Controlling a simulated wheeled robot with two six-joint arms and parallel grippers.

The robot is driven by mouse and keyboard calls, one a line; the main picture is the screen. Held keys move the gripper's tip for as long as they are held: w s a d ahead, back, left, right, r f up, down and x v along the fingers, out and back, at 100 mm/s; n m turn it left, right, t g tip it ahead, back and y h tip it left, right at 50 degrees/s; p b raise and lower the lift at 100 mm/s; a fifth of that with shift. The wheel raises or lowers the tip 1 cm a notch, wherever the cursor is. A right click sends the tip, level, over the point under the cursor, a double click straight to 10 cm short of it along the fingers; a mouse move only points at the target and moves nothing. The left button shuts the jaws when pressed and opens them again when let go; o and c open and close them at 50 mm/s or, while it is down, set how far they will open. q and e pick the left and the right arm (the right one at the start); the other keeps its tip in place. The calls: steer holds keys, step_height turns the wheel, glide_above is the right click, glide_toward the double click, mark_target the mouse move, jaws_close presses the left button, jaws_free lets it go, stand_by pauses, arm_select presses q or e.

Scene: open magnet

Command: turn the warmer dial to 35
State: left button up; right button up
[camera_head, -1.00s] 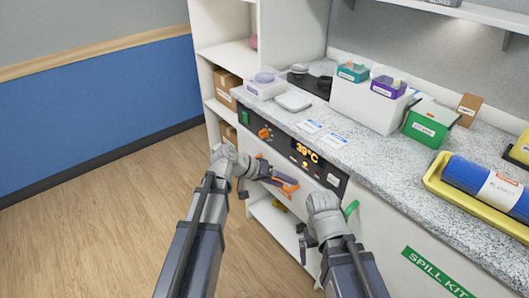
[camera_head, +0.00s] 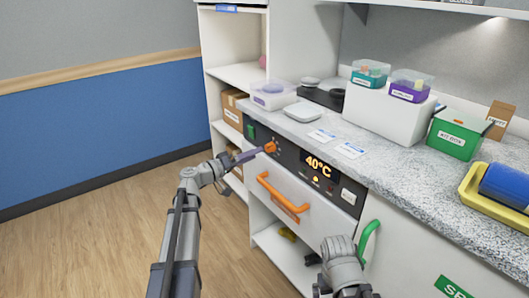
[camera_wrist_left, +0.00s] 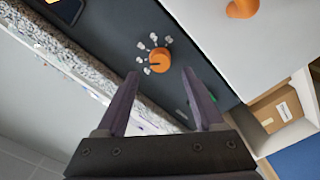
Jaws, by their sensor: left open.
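The warmer's orange dial (camera_head: 270,147) sits on the dark control panel. The panel display (camera_head: 318,164) reads 40°C. My left gripper (camera_head: 260,151) is at the dial in the head view. In the left wrist view, the dial (camera_wrist_left: 160,60) shows a dark pointer line and a ring of white marks. There my left gripper (camera_wrist_left: 161,73) is open, its fingertips on either side of the dial's lower part; whether they touch it I cannot tell. My right gripper (camera_head: 312,260) is low at the bottom of the head view, below the drawer, its jaws unclear.
Below the panel is a drawer with an orange handle (camera_head: 282,194). A green handle (camera_head: 369,240) stands out to its right. The counter (camera_head: 380,172) above holds bins, a green box (camera_head: 456,135) and a yellow tray (camera_head: 492,202). The floor at left is clear.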

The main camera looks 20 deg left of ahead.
mark_target(267, 149)
arm_select(q)
steer(key=shift+x, duration=2.65)
jaws_close()
